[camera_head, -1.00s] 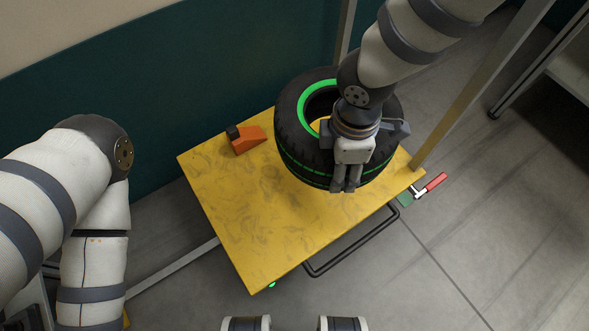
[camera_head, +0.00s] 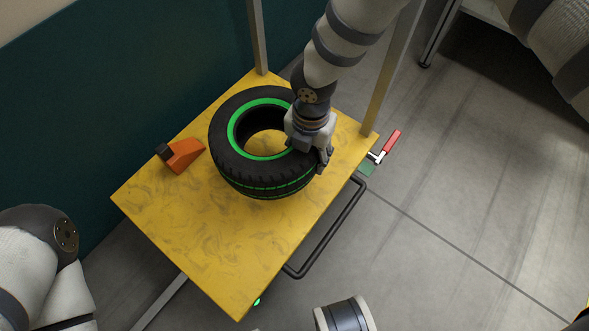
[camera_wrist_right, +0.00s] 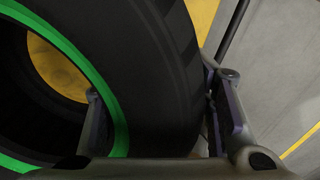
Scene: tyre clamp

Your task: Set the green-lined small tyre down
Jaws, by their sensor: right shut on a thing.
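The green-lined small tyre (camera_head: 240,170) lies flat over the far part of the yellow table top (camera_head: 205,245). It looks level and close to the surface; whether its underside touches is hidden. My right gripper (camera_head: 318,155) is shut on the tyre's right side. In the right wrist view, the gripper (camera_wrist_right: 158,112) has one finger inside the tyre's hole by the green ring and the other outside against the tread of the tyre (camera_wrist_right: 165,65). My left arm shows at the lower left, but its gripper is out of view.
An orange wedge-shaped block (camera_head: 184,155) with a dark end stands left of the tyre. Metal posts rise at the table's far edge and right corner (camera_head: 390,75). A red-handled clamp (camera_head: 385,145) and a black bar handle (camera_head: 335,232) are along the right side. The table's near half is clear.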

